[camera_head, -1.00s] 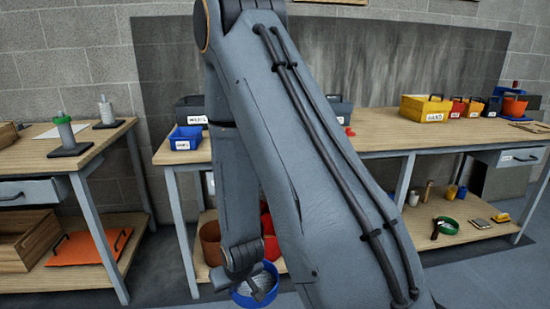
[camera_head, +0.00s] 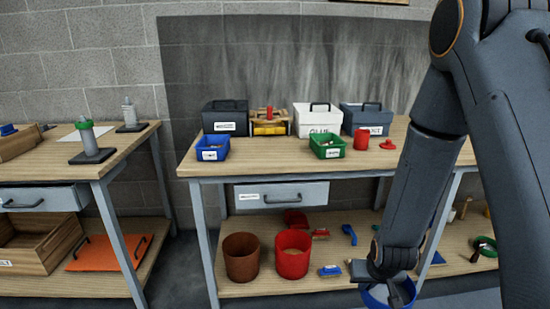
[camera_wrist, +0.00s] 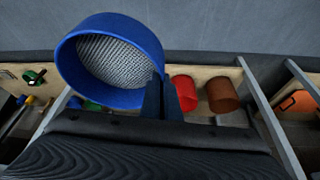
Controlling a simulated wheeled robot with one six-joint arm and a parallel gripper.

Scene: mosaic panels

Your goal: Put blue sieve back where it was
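The blue sieve (camera_wrist: 132,97) has a round blue rim and a grey mesh. My gripper (camera_wrist: 158,92) is shut on its rim, and the sieve is tilted up in the wrist view. In the head view the sieve (camera_head: 372,298) hangs under my gripper (camera_head: 392,288) at the bottom edge, in front of the workbench's lower shelf, and is partly cut off and covered by my gripper. I cannot tell which place was the sieve's earlier one.
The lower shelf (camera_head: 345,279) holds a brown bucket (camera_head: 241,258), a red bucket (camera_head: 292,255) and several small tools. The benchtop (camera_head: 262,164) above carries boxes and bins. A second bench (camera_head: 120,160) stands left, with a floor gap between. My arm hides the right part.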

